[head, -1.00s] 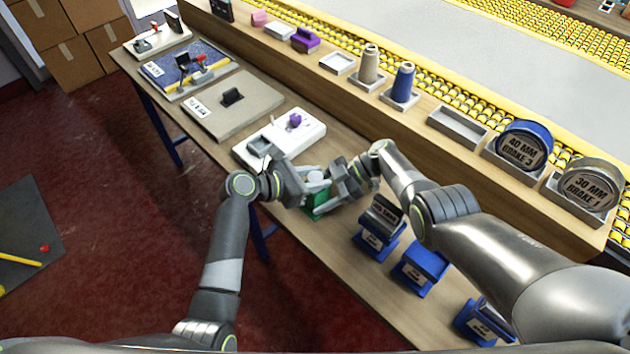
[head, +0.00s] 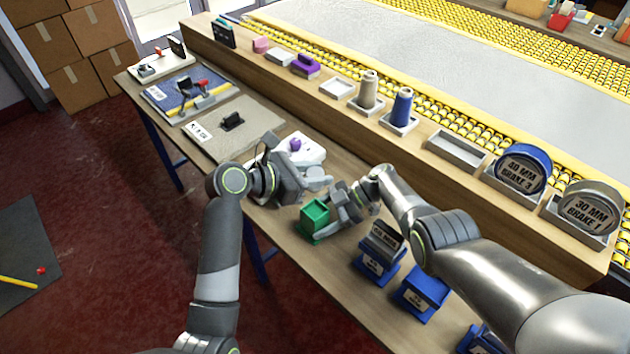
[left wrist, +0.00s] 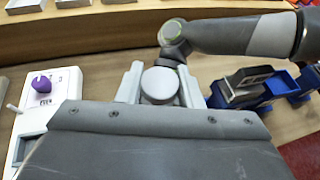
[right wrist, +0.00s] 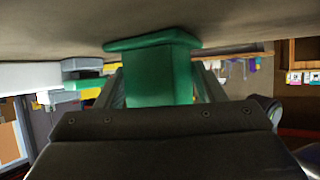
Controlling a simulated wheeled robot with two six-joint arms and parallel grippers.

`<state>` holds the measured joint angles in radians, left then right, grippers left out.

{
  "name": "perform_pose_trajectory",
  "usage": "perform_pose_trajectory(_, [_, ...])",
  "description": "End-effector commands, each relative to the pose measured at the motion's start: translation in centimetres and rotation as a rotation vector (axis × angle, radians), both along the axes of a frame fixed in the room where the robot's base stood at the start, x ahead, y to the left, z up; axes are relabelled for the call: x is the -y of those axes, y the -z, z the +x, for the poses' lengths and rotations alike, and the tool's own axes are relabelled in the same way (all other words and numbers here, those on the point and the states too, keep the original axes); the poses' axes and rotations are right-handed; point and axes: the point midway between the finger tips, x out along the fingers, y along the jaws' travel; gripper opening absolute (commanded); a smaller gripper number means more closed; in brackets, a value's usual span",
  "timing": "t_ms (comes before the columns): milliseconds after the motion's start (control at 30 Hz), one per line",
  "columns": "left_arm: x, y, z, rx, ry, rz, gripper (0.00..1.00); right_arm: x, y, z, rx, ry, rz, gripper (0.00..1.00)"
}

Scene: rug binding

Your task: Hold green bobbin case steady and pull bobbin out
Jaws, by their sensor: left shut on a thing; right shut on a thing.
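The green bobbin case (head: 312,220) stands on the wooden table in the head view, its open top facing up. My right gripper (head: 328,213) is shut on it from the right; the right wrist view shows the green case (right wrist: 160,75) between the fingers, its flange against the table. My left gripper (head: 319,180) is shut on the bobbin and holds it above and beyond the case, apart from it. In the left wrist view the bobbin is a pale grey round piece (left wrist: 160,85) between the fingers.
A white machine plate with a purple knob (head: 296,144) lies behind my left gripper. Blue holders (head: 378,258) stand right of the case, near my right arm. A raised shelf with thread cones (head: 402,106) and tape reels (head: 522,168) runs along the back.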

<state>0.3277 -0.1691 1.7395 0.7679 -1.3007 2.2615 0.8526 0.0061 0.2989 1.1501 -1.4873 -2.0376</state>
Motion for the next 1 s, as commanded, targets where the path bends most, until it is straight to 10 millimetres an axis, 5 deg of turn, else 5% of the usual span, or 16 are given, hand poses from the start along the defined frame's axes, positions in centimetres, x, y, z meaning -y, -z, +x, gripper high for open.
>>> perform_pose_trajectory(167, [0.0,0.0,0.0,0.000,0.000,0.000,0.11,0.0,0.0,0.0,0.000,0.000,0.000,0.50])
perform_pose_trajectory(200, [0.0,0.0,0.0,0.000,0.000,0.000,0.11,0.0,0.0,0.0,0.000,0.000,0.000,0.64])
perform_pose_trajectory(400, [0.0,0.0,0.0,0.000,0.000,0.000,0.11,0.0,0.0,0.0,0.000,0.000,0.000,0.88])
perform_pose_trajectory(767, [0.0,0.0,0.0,0.000,0.000,0.000,0.11,0.5,-0.2,0.2,0.001,0.002,0.000,0.88])
perform_pose_trajectory(1000, [0.0,0.0,0.0,0.000,0.000,0.000,0.11,3.7,-2.0,1.2,0.004,0.003,-0.003,0.88])
